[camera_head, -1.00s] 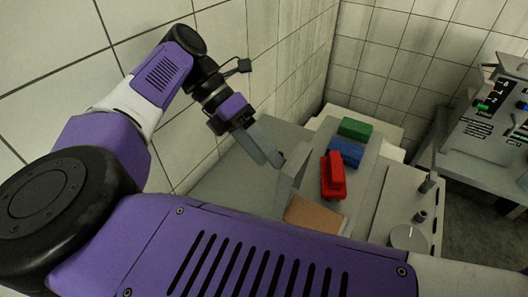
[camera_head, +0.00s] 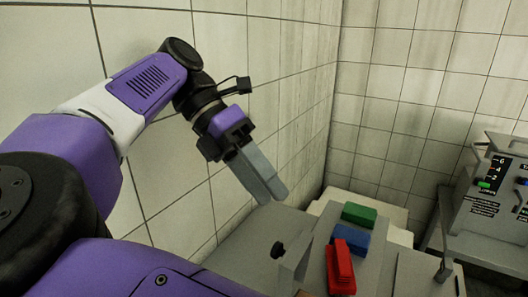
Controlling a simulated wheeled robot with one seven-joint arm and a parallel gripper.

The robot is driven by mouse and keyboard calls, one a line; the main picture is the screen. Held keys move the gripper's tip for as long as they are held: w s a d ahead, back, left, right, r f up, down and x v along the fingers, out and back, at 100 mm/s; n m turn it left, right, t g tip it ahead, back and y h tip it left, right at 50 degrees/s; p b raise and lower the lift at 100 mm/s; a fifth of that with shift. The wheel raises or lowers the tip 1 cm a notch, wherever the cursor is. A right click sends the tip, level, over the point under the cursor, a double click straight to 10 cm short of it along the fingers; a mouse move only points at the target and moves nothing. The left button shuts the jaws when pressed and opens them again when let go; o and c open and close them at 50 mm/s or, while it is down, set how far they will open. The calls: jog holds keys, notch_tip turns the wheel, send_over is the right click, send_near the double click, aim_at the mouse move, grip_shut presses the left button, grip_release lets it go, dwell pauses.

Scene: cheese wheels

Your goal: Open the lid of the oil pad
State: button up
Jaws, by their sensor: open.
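The oil pad's grey lid (camera_head: 291,264) stands tilted up at the bottom of the view, with a dark knob (camera_head: 278,250) on its left face. Only a sliver of the brown pad (camera_head: 309,293) shows at the bottom edge; the rest is out of frame. My gripper (camera_head: 273,194) is above and left of the lid, apart from it. Its two grey fingers point down and to the right, close together in this view. Nothing is between them and they are open.
A red block (camera_head: 341,268), a blue block (camera_head: 352,240) and a green block (camera_head: 359,214) lie in a row right of the lid. A tiled wall (camera_head: 235,75) is close behind my arm.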

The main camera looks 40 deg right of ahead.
notch_tip(320, 180, up, 7)
jog(key=shift+p, duration=0.4)
jog(key=shift+f, duration=0.1)
